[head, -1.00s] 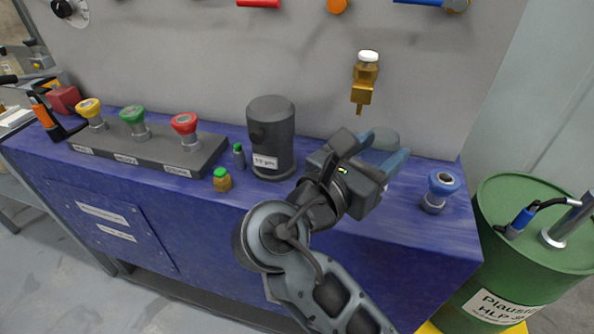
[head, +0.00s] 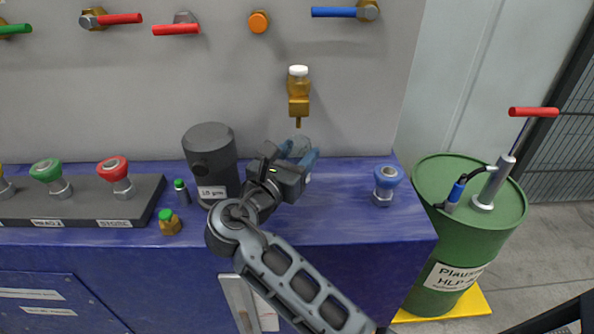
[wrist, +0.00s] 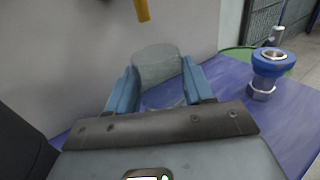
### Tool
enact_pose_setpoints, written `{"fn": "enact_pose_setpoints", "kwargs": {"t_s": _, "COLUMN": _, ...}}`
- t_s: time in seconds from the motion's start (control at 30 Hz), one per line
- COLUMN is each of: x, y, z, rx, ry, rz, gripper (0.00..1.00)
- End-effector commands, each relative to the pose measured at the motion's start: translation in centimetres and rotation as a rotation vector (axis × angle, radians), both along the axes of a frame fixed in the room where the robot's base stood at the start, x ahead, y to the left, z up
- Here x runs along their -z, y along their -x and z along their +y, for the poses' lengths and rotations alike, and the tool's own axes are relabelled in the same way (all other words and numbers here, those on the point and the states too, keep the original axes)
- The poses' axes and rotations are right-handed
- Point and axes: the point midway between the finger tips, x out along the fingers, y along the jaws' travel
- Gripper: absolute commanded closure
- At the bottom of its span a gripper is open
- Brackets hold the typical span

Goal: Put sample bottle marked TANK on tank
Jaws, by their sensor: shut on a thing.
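My gripper (head: 298,156) is shut on a clear, greyish sample bottle (wrist: 158,66) at the back of the blue bench. In the wrist view the bottle stands between my two blue fingers (wrist: 158,88). I cannot read any mark on it. The brass fitting with a white cap (head: 298,92) is on the wall above my gripper, its spout pointing down. A green drum (head: 468,225) stands right of the bench, with a partly legible "HLP" label. No visible label names the tank.
A dark grey cylinder (head: 210,165) stands close left of my gripper. A small green-capped bottle (head: 181,191) and a brass piece with a green top (head: 169,222) are further left. A blue-topped coupling (head: 386,186) stands right. The bench (head: 345,200) between is clear.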

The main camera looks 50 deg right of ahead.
Motion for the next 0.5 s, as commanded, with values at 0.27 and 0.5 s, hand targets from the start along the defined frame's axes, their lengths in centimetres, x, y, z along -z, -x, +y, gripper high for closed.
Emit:
{"fn": "enact_pose_setpoints", "kwargs": {"t_s": 0.27, "x": 2.7, "y": -0.2, "z": -0.4, "rx": -0.001, "ry": 0.000, "rz": 0.004, "gripper": 0.78}}
{"fn": "enact_pose_setpoints", "kwargs": {"t_s": 0.5, "x": 4.3, "y": -0.2, "z": -0.4, "rx": -0.001, "ry": 0.000, "rz": 0.000, "gripper": 0.78}}
